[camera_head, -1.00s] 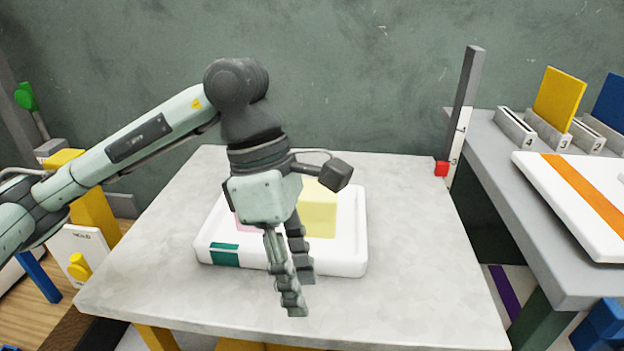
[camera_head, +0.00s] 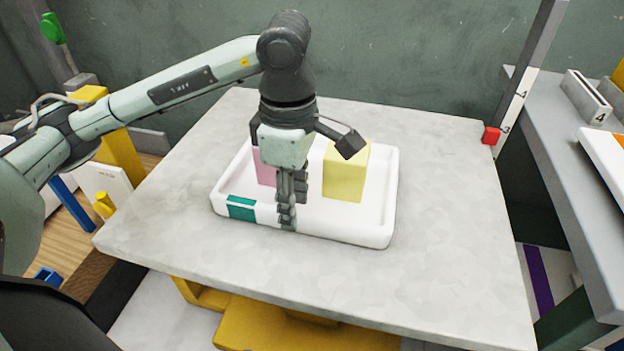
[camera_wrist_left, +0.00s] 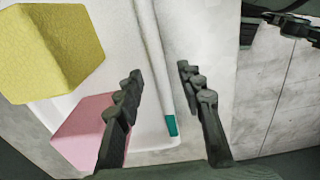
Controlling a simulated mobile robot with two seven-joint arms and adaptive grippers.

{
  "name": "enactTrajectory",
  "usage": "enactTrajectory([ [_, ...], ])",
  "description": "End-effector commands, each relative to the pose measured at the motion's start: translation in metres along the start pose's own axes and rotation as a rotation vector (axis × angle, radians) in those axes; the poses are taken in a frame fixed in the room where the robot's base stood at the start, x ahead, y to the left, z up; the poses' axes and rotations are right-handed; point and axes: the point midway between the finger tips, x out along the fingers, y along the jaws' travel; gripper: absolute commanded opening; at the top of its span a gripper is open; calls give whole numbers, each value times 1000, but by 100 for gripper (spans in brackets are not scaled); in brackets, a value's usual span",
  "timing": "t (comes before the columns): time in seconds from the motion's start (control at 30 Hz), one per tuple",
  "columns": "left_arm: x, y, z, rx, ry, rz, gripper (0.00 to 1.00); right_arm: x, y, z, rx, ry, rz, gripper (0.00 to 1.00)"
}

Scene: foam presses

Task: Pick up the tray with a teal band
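The white tray (camera_head: 340,230) lies flat on the grey table, with a teal band (camera_head: 241,208) on the left part of its front wall. A pink block (camera_head: 265,170) and a pale yellow block (camera_head: 346,173) stand in it. My left gripper (camera_head: 293,212) points down at the front wall, just right of the band, and partly hides the pink block. In the left wrist view the open fingers (camera_wrist_left: 160,73) stand on either side of the tray's wall (camera_wrist_left: 152,60), with gaps visible. The teal band (camera_wrist_left: 171,126) shows between them. My right gripper is not in view.
The table top (camera_head: 440,270) is clear around the tray. A grey post with a marked scale and a red slider (camera_head: 491,135) stands at the right. A grey bench (camera_head: 560,150) is beyond it. A white panel with a yellow knob (camera_head: 104,205) is at the left.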

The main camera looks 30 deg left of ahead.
Motion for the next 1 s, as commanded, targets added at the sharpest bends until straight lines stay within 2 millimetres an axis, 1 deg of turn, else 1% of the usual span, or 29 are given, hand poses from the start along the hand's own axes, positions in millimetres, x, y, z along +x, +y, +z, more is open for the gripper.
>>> enactTrajectory([
  [0.03, 6, -1, 0, 0, 1, -3, 38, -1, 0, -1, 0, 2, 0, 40],
  [0.1, 11, 0, 0, 0, 0, -1, 38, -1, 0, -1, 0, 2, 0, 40],
  [0.33, 12, 0, 0, 0, -1, 1, 38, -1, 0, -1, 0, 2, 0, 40],
  [0.37, 12, 0, 0, 0, -1, 1, 37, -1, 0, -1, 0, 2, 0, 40],
  [0.6, 12, 0, 0, 1, -1, 0, 7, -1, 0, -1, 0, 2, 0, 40],
  [0.67, 12, 0, 0, 1, -1, 1, 0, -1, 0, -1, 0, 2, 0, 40],
  [1.0, 11, 0, 1, 1, -2, 2, 0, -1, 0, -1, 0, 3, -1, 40],
])
